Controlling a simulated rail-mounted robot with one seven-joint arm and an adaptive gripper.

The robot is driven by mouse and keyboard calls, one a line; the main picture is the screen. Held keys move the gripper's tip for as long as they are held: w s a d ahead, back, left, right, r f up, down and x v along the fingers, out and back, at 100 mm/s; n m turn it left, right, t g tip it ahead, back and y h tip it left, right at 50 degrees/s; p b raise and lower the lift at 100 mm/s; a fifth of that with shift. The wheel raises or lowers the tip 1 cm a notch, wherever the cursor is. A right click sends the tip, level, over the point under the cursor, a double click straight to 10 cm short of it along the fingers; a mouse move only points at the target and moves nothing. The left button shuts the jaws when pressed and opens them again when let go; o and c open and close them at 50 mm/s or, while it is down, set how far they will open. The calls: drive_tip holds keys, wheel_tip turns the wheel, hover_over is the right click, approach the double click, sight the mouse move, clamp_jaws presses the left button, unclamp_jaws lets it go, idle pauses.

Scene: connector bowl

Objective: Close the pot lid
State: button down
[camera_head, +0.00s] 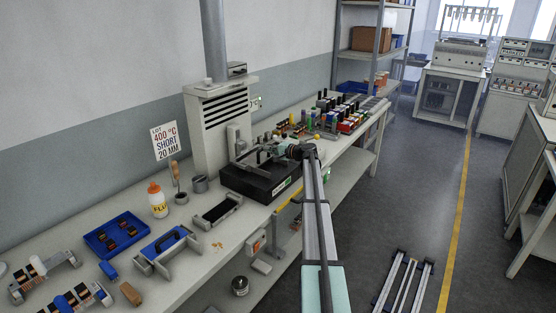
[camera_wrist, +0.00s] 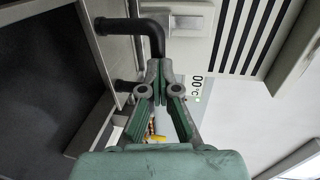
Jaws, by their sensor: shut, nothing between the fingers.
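The pot, a low black box (camera_head: 258,186) with a white label on its front, sits on the bench below the white slatted hood. Grey metal parts stand on top of it, where the lid appears to be; its exact angle is hard to tell. My gripper (camera_head: 262,152) is above the pot, small and partly merged with these parts. In the wrist view, my gripper (camera_wrist: 157,72) has its fingertips together with nothing between them. A dark bent handle bar (camera_wrist: 150,30) is just beyond the tips; I cannot tell whether they touch. A dark surface (camera_wrist: 40,90) fills the left side.
The slatted hood (camera_head: 215,120) stands close behind the pot. A black-topped tray (camera_head: 217,210), a flux bottle (camera_head: 157,200) and a blue tray (camera_head: 115,233) are to the left. Several coloured connectors (camera_head: 345,112) crowd the bench at the right. The aisle floor (camera_head: 405,210) is mostly open.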

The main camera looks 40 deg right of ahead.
drive_tip(key=b+x, duration=0.1)
drive_tip(key=x, duration=0.1)
drive_tip(key=shift+w+a, duration=0.1)
drive_tip(key=shift+w, duration=0.3)
drive_tip(key=shift+w+r, duration=0.1)
drive_tip(key=shift+r, duration=0.2)
